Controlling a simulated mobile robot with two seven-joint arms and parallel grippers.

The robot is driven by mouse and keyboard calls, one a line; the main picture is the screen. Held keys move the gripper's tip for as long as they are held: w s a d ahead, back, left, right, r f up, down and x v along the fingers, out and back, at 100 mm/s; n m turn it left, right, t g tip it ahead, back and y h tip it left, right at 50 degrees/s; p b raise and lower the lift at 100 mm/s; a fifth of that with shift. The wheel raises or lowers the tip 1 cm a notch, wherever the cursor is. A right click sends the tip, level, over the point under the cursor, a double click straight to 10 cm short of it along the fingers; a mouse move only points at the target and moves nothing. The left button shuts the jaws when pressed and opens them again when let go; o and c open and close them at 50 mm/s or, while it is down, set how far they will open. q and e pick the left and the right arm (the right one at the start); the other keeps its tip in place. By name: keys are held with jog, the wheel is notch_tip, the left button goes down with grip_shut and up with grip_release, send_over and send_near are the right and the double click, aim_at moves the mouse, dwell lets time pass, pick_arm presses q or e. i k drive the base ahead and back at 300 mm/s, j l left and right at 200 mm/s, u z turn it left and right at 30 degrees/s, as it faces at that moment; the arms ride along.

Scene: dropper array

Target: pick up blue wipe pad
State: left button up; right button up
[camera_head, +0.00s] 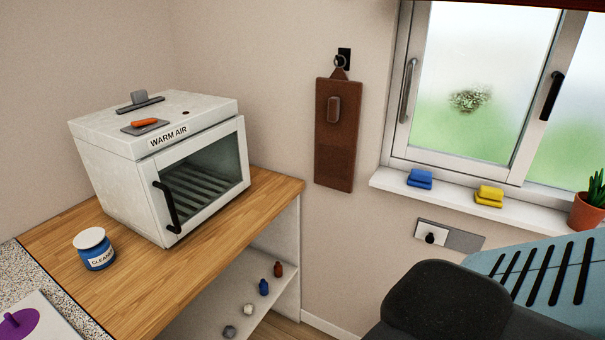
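A blue wipe pad (419,179) lies on the white window sill (453,203), near the sill's left end. A yellow pad (489,196) lies to its right on the same sill, apart from it. Neither of my grippers shows in the head view. A dark rounded shape at the bottom right stands in front of part of the view, below the sill.
A warm air cabinet (128,187) and a cleaner jar (95,250) stand on the wooden counter (140,291). A potted plant (586,211) stands at the sill's right end. A slotted light-blue panel (535,270) is at the lower right. A brown board (336,135) hangs on the wall.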

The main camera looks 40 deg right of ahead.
aim_at(422, 179)
jog(key=z, duration=1.65)
